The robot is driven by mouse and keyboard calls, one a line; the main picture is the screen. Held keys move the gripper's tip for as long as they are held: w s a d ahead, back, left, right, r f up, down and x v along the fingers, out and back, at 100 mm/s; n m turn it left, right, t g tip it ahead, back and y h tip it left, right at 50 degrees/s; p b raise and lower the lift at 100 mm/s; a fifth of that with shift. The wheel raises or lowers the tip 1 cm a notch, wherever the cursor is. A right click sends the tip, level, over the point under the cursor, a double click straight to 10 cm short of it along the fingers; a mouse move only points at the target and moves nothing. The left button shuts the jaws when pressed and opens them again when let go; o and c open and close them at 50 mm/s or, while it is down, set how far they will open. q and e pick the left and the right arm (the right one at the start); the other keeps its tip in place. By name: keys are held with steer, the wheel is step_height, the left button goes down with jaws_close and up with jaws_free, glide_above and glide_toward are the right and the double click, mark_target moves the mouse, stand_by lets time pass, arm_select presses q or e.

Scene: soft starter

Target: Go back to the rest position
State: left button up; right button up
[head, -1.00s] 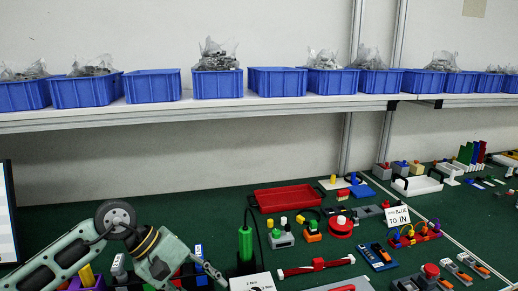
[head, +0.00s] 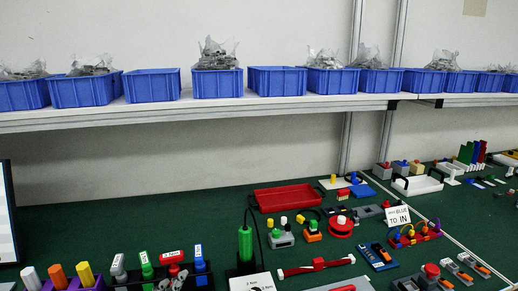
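Neither of my grippers shows in the head view now, and no arm is in the picture. At the bottom left, where my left arm was, a purple holder (head: 98,284) carries a white, an orange and a yellow upright piece. Small grey parts at the rack's front edge are too cut off to make out. A green cylindrical tool (head: 245,243) stands upright with a black cable.
A red tray (head: 287,198) lies on the green table (head: 150,218). Several small fixtures crowd the right side, with a "BLUE TO IN" sign (head: 398,216). A shelf (head: 130,116) with several blue bins (head: 152,85) runs above. The table's left middle is clear.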

arm_select(q)
steer(key=s+a+f+n+g, duration=0.1)
steer(key=s+f+n+g, duration=0.1)
steer(key=s+f, duration=0.2)
steer(key=s+a+f+n+g, duration=0.1)
steer(key=s+f+n+g, duration=0.1)
steer(key=s+f, duration=0.2)
steer(key=s+a+f+n+g+y, duration=0.1)
steer(key=s+f+n+g, duration=0.1)
steer(key=s+f, duration=0.2)
steer(key=shift+f+n+g, duration=0.3)
steer(key=shift+f+g, duration=0.1)
steer(key=shift+f, duration=0.2)
steer(key=s+f+n+g, duration=0.2)
steer(key=s+f+g, duration=0.1)
steer(key=s, duration=0.4)
steer(key=s+f+n+g, duration=0.2)
steer(key=s+f+g, duration=0.15)
steer(key=s, duration=0.35)
step_height(320, 180, down, 26)
steer(key=s, duration=0.1)
steer(key=s+a+f+g, duration=0.1)
steer(key=s+a+f, duration=0.1)
steer(key=s+f, duration=1.3)
steer(key=shift+s+a+f+m, duration=0.35)
steer(key=shift+s+f+m, duration=0.05)
steer(key=shift+s, duration=0.7)
steer(key=shift+g, duration=0.25)
